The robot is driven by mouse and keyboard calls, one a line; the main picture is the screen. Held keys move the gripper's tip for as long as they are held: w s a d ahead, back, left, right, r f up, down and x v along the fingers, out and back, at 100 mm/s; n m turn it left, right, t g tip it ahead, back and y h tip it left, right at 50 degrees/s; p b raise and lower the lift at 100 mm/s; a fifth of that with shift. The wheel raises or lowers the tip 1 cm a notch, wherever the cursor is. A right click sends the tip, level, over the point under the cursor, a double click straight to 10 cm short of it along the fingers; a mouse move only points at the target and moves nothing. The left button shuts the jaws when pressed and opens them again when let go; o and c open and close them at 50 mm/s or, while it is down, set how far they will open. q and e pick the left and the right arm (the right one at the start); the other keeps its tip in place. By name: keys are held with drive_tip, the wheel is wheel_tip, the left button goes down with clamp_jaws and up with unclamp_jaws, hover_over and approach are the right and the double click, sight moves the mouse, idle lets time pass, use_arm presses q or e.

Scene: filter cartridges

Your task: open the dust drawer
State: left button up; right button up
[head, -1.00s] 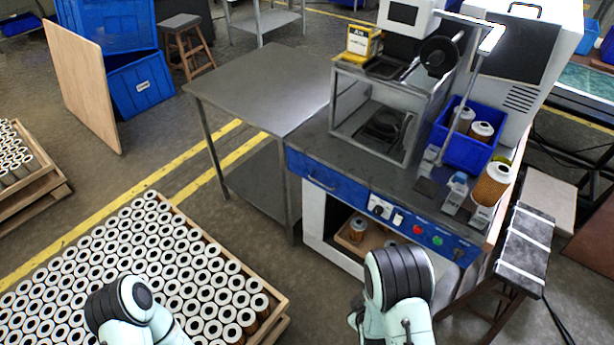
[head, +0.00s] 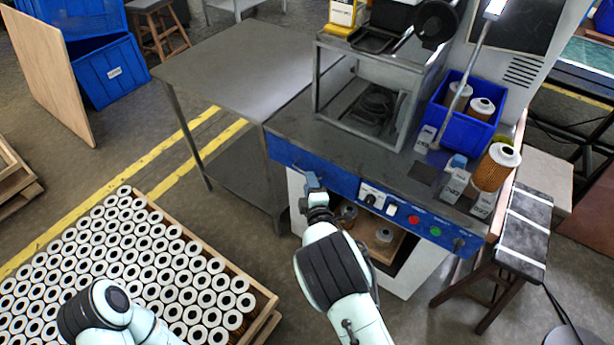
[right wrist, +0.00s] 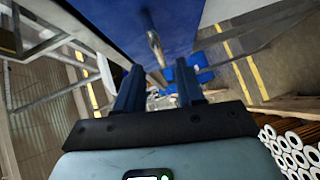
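The dust drawer (head: 283,153) has a blue front at the left of the workbench's front panel, and it looks closed. Its bar handle (right wrist: 154,42) shows in the right wrist view, ahead of and between my fingers, against the blue front. My right gripper (head: 311,181) is at the drawer front and hides most of the handle in the head view. In the right wrist view, its two blue fingers (right wrist: 159,70) stand apart with nothing clamped between them. Whether they touch the drawer cannot be told. My left gripper is out of view; only part of that arm shows.
A control panel (head: 410,213) with buttons is right of the drawer. An open compartment (head: 385,240) holding filters lies below. A crate of filter cartridges (head: 262,300) stands at lower left. A blue bin (head: 456,130) and a loose filter (head: 493,170) are on the benchtop. A stool (head: 520,230) stands right.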

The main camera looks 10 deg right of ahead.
drive_tip(key=shift+w+f, duration=0.2)
drive_tip(key=shift+w, duration=0.9)
drive_tip(key=shift+w+f, duration=0.15)
drive_tip(key=shift+w, duration=0.95)
clamp_jaws()
